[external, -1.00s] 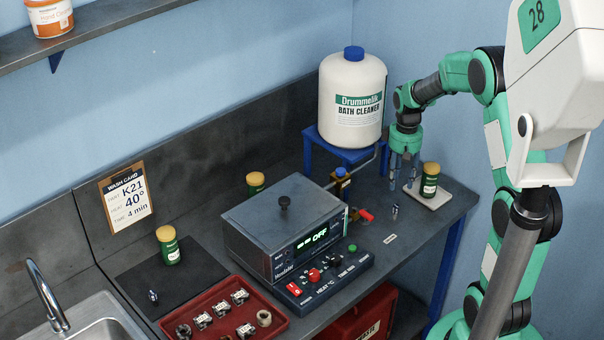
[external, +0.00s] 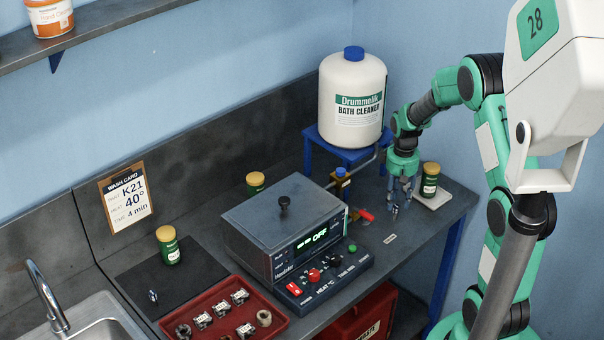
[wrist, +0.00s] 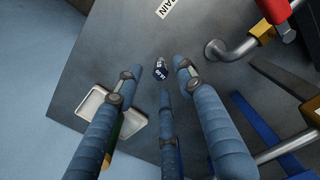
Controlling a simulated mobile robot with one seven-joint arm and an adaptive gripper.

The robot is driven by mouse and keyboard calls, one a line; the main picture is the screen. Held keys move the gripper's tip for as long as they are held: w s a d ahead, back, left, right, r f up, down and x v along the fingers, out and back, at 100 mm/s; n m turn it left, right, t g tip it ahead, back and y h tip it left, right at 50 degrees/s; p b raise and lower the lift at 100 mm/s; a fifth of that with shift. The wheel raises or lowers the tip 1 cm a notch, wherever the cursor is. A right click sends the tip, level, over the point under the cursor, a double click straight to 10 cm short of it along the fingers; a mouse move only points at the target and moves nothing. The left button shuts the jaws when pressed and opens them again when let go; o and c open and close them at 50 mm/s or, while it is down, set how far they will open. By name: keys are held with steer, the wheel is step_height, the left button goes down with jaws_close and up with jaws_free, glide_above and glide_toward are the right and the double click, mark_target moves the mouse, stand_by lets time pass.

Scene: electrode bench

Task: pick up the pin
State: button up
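A small metal pin with a dark, lettered part (wrist: 160,69) is on the bench in the wrist view. It shows in the external view as a small upright shape (external: 395,209). My gripper (external: 401,197) points down above it, with its fingers spread. In the wrist view the pin appears just past the fingertips of my gripper (wrist: 156,79), between the two outer fingers. I see no finger closed on it, and whether any finger touches it I cannot tell. A second similar small metal piece (external: 153,296) stands on the black mat at the left.
A green jar with a yellow lid (external: 430,180) stands on a white tray (external: 443,196) close to my gripper's right. A pipe with a red-handled valve (external: 366,215) is to its left. The grey bath unit (external: 284,229) stands further left. The bench edge is near.

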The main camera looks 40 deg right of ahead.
mark_target(396, 206)
steer(key=shift+f, duration=0.2)
steer(key=shift+w+f+b, duration=0.1)
steer(key=shift+f+b, duration=0.45)
steer(key=shift+f, duration=2.05)
jaws_close()
